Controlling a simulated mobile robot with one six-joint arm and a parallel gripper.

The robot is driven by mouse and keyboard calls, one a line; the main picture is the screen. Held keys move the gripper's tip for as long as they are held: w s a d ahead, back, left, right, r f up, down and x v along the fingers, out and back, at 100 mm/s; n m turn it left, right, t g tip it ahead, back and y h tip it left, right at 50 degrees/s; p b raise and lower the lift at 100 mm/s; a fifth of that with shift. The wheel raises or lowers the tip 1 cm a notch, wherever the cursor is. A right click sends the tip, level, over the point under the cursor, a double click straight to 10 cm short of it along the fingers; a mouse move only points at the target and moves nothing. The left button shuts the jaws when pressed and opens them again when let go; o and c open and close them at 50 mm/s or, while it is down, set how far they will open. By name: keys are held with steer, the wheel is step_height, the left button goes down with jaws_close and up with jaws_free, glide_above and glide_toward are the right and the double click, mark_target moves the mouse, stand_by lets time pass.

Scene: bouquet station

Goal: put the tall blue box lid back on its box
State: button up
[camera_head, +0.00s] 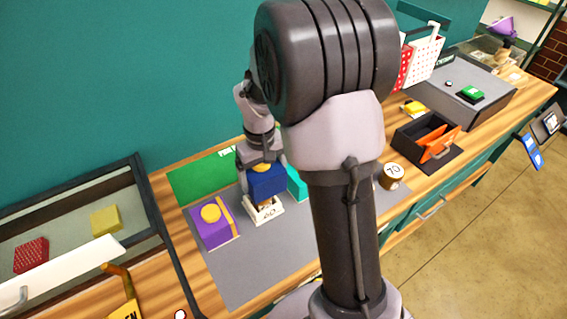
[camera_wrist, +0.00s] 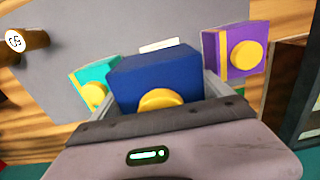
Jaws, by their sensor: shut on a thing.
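The tall blue lid (camera_head: 266,181) is dark blue with a yellow knob on top. My gripper (camera_head: 262,172) is shut on it. In the head view the lid is right above a white open box (camera_head: 264,210) with a number on its front. I cannot tell whether lid and box touch. In the wrist view the blue lid (camera_wrist: 155,75) fills the middle between my fingers, its yellow knob towards me. Only a thin white edge (camera_wrist: 160,45) shows beyond it, so most of the box is hidden there.
A purple box (camera_head: 212,228) with a yellow knob stands left of the white box. A teal box (camera_head: 297,183) stands close on the right, partly hidden by my arm. A number 70 cylinder (camera_head: 391,176) and an open black box (camera_head: 428,140) are further right. The grey mat's front (camera_head: 250,275) is clear.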

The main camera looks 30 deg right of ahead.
steer(key=shift+w+a, duration=0.2)
steer(key=shift+w, duration=0.05)
steer(key=shift+f, duration=0.25)
steer(key=shift+a+f+b, duration=0.15)
steer(key=shift+f+b, duration=0.45)
steer(key=shift+b, duration=0.15)
steer(key=shift+f+b, duration=1.85)
steer(key=shift+f, duration=0.55)
steer(key=shift+f, duration=0.15)
steer(key=shift+f, duration=0.3)
steer(key=shift+f, duration=0.1)
steer(key=shift+f+b, duration=0.3)
steer(key=shift+b, duration=0.1)
steer(key=shift+f, duration=0.1)
